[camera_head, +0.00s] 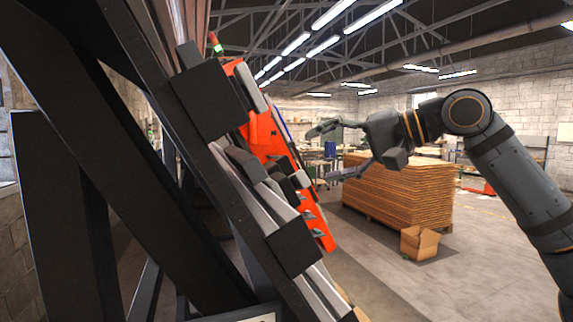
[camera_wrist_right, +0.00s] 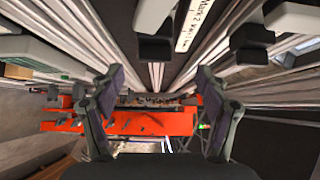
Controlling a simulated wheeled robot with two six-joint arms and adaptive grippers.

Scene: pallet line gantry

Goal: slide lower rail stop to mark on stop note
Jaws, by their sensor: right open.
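My right gripper (camera_head: 325,153) is open, with its two fingers apart and empty, to the right of the slanted rail frame. In the right wrist view its fingers (camera_wrist_right: 155,78) point toward the rails (camera_wrist_right: 158,72), with nothing between them. A white note strip (camera_wrist_right: 192,25) with printing that seems to read "Mark 2" lies at the top of that view. Dark blocks with grey parts sit on the rails beside it, one to its left (camera_wrist_right: 155,45) and one to its right (camera_wrist_right: 250,38). I cannot tell which is the lower rail stop. My left gripper is not in view.
An orange carriage (camera_head: 262,133) sits on the slanted frame, also seen in the right wrist view (camera_wrist_right: 150,123). Dark beams (camera_head: 75,130) fill the left. Floor is clear at lower right.

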